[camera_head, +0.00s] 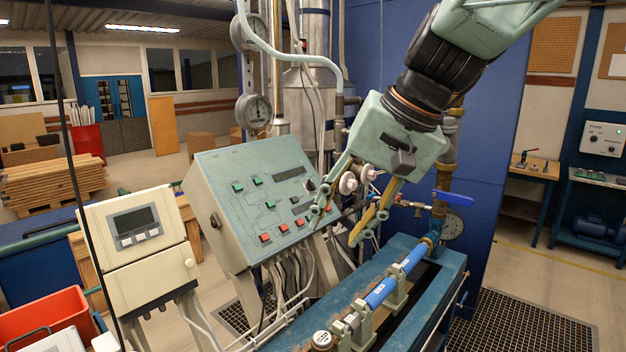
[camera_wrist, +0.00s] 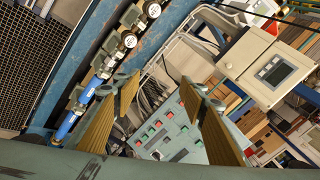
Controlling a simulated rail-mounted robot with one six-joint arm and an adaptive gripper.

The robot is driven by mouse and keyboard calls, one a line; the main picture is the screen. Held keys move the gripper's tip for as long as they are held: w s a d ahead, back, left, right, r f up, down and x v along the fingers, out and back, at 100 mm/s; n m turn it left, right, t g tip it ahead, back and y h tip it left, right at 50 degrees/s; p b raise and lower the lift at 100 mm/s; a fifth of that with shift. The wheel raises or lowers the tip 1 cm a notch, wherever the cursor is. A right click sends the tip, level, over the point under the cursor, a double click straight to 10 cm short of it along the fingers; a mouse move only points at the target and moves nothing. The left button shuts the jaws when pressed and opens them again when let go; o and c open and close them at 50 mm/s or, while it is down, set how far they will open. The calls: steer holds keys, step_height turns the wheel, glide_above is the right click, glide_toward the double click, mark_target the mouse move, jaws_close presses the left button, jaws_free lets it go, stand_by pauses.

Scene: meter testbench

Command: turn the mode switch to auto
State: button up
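The mode switch seems to be the small black knob (camera_head: 310,186) at the right edge of the sloped grey-green control panel (camera_head: 225,172). In the wrist view a dark knob (camera_wrist: 157,155) shows beside the panel's dark display; its pointer direction is too small to read. The panel also bears several green and red buttons. My gripper (camera_head: 338,226) is open and empty, its fingers pointing down in front of the panel's right side. In the wrist view the panel (camera_wrist: 185,125) shows between the spread yellow-padded fingers (camera_wrist: 168,92). I see no contact with the knob.
A blue test bench (camera_head: 400,330) with blue pipe (camera_head: 380,292) and meters lies below and right of my gripper. A blue-handled valve (camera_head: 453,198) stands at its far end. A cream meter box (camera_head: 140,240) is left of the panel. Cables hang under the panel.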

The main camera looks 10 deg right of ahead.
steer(key=w+d+r+m+t+y+p, duration=0.1)
steer(key=w+d+m+p, duration=0.1)
steer(key=w, duration=0.9)
steer(key=w+d+r+m+t+y+p, duration=0.1)
steer(key=w+d+r+p, duration=0.15)
steer(key=w, duration=0.75)
steer(key=m+t+p, duration=0.1)
steer(key=m+p, duration=0.3)
glide_toward(315, 187)
steer(key=v, duration=0.5)
steer(key=shift+w+a+r, duration=0.1)
steer(key=shift+w+r, duration=0.1)
steer(key=shift+w+a+f, duration=0.1)
steer(key=shift+p+x, duration=0.7)
steer(key=shift+x, duration=6.05)
steer(key=shift+w+a, duration=0.1)
steer(key=shift+w, duration=0.05)
steer(key=c, duration=0.9)
